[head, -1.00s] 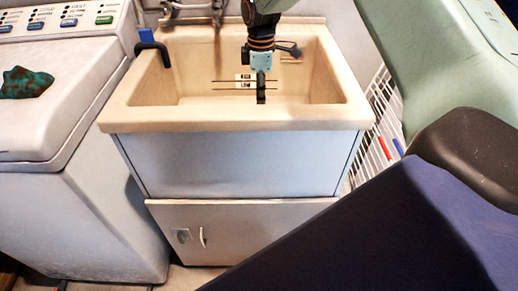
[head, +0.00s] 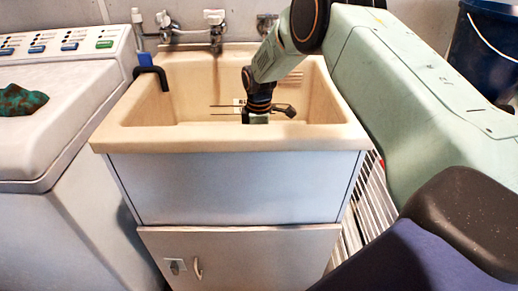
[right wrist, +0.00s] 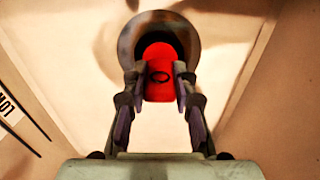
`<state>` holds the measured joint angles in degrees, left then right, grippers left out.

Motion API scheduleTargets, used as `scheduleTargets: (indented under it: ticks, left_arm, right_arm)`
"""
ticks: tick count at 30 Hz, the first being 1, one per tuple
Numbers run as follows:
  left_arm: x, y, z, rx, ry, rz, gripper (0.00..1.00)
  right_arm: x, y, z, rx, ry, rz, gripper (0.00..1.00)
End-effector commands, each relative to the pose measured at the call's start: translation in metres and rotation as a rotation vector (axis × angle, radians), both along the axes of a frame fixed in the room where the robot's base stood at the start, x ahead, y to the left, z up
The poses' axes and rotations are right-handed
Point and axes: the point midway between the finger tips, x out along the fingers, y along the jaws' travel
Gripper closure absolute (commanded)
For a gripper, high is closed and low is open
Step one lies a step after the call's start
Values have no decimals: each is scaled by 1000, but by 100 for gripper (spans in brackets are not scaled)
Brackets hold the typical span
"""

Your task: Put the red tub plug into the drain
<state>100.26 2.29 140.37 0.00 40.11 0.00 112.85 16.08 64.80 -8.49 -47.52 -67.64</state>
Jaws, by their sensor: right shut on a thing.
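The red tub plug (right wrist: 160,84) is in the right wrist view, between the two fingers of my right gripper (right wrist: 161,72), which is shut on it. A dark ring shape shows on the plug's face. The round drain (right wrist: 128,42) is a dark hole with a metal rim in the sink floor. The plug overlaps the drain hole in this view; the gap between them cannot be told. In the head view my right wrist reaches down inside the beige sink (head: 180,138). Its fingers, the plug and the drain are hidden behind the front rim there. My left gripper is not in view.
A washing machine (head: 60,130) with a dark green cloth (head: 20,100) stands left of the sink. Taps (head: 214,30) are at the back. A white rack (head: 365,215) and dark bucket (head: 490,50) are at the right.

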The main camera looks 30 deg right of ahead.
Motion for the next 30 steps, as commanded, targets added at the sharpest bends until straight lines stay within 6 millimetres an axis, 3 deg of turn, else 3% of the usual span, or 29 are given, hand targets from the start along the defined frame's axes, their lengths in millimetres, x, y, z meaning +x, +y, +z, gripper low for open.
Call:
scheduleTargets:
  ticks: [14,15,23,30]
  left_arm:
    - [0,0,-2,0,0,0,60]
    - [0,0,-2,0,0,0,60]
    - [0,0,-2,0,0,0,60]
    - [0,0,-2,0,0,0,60]
  right_arm:
    - [0,0,-5,0,-1,0,100]
    - [0,0,-6,0,-1,0,72]
    - [0,0,-5,0,-1,0,50]
    - [0,0,-5,0,-1,0,50]
